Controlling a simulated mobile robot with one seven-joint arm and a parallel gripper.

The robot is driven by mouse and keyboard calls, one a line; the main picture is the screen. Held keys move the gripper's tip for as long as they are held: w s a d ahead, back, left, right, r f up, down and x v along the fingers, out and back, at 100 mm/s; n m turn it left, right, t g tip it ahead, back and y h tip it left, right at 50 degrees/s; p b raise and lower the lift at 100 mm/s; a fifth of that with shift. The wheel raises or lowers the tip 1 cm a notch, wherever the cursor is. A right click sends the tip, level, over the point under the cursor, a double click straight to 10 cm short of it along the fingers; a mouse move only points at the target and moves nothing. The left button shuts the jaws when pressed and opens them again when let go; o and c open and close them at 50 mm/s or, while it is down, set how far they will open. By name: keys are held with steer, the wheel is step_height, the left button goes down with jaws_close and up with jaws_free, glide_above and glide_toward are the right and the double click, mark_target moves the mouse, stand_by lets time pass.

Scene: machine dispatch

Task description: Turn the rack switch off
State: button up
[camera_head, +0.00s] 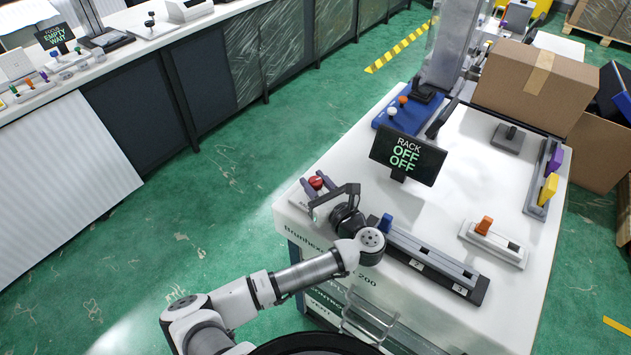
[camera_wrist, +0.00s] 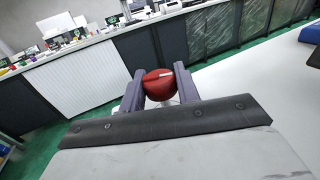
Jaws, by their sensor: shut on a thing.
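A red round knob (camera_head: 316,182) stands at the left corner of the white table. It also shows in the wrist view (camera_wrist: 159,85), with a pale mark across its top. My gripper (camera_head: 317,184) is shut on the red knob, with one dark purple finger on each side; the fingers also show in the wrist view (camera_wrist: 159,88). The knob's base is mostly hidden behind the fingers. A black display (camera_head: 407,158) on the table reads "RACK OFF OFF" with both "OFF" words in green.
A dark slotted rail (camera_head: 430,258) with a blue knob (camera_head: 386,222) lies right of my gripper. An orange lever on a white base (camera_head: 494,243) is further right. A blue box (camera_head: 408,113) and cardboard box (camera_head: 535,82) stand behind. Green floor lies left.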

mark_target(315, 180)
steer(key=shift+r+n+g+y, duration=0.1)
steer(key=shift+n+g+y, duration=0.4)
steer(key=shift+n+y, duration=0.15)
steer(key=shift+y, duration=0.35)
steer(key=o, duration=1)
steer(key=shift+c, duration=0.2)
step_height(315, 180, up, 20)
steer(key=b, duration=0.3)
